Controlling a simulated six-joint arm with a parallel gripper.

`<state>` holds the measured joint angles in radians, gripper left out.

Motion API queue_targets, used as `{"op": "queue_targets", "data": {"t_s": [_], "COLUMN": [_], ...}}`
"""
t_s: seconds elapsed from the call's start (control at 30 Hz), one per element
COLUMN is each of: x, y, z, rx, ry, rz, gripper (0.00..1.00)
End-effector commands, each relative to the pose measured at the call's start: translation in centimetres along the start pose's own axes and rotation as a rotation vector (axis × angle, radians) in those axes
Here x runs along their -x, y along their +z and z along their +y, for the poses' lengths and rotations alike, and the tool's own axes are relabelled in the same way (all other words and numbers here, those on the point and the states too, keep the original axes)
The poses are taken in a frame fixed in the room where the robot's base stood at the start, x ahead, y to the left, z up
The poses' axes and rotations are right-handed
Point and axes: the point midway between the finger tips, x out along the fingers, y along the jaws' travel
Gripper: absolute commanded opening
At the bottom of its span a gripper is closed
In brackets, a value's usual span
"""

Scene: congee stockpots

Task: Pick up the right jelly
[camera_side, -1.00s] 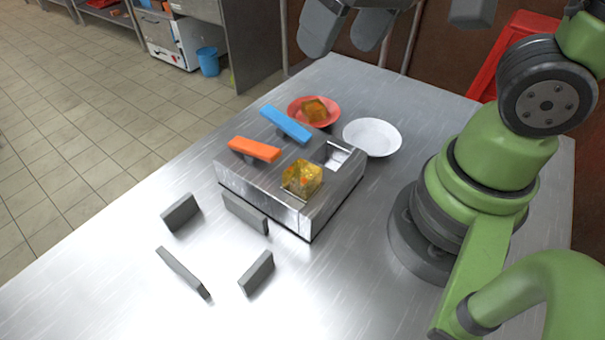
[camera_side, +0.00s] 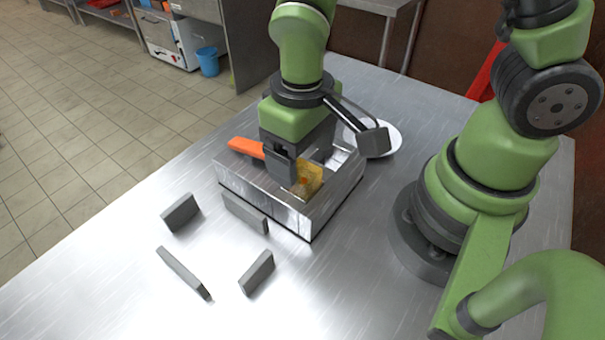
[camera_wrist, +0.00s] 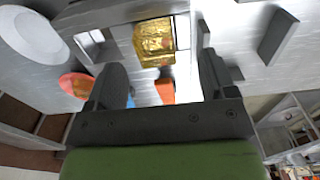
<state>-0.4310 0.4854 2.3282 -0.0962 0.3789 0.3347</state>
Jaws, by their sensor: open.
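The right jelly (camera_side: 309,181), a yellow-orange translucent cube, sits in the front opening of the metal box (camera_side: 325,204). It also shows in the wrist view (camera_wrist: 153,42), just beyond my fingertips. My gripper (camera_side: 291,172) points down over the box, open and empty. In the side view its near finger overlaps the jelly's left part, and whether it touches the jelly cannot be told. In the wrist view my gripper (camera_wrist: 160,68) has its two fingers wide apart.
The white plate (camera_side: 392,137) stands behind the box, partly covered. The red plate (camera_wrist: 76,86) shows in the wrist view. Several grey blocks (camera_side: 180,213) stand on the table in front; the front right is clear.

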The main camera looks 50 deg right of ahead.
Motion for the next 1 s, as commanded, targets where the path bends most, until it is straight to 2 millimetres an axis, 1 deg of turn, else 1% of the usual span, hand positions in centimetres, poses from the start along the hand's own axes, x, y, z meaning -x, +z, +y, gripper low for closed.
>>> {"op": "queue_targets", "data": {"t_s": [0.2, 0.33, 0.47, 0.67, 0.7, 0.77, 0.8, 0.9, 1.0], "x": [-3.0, -4.3, -4.8, -4.8, -4.8, -4.8, -4.8, -4.8, -4.8], "y": [-0.3, -0.3, -0.4, -0.4, -0.4, -0.4, -0.4, -0.4, -0.4], "z": [0.7, 0.6, 0.6, 0.6, 0.6, 0.6, 0.6, 0.6, 0.6], "rx": [-0.003, -0.002, -0.001, -0.001, -0.001, -0.001, -0.001, -0.001, -0.001], "ry": [0.003, 0.001, 0.0, -0.001, -0.001, -0.001, -0.001, -0.001, -0.001], "rz": [-0.007, -0.005, -0.002, 0.0, 0.0, 0.0, -0.001, 0.0, 0.0], "gripper": [0.78, 0.78, 0.78, 0.78, 0.68, 0.55, 0.45, 0.23, 0.23]}}
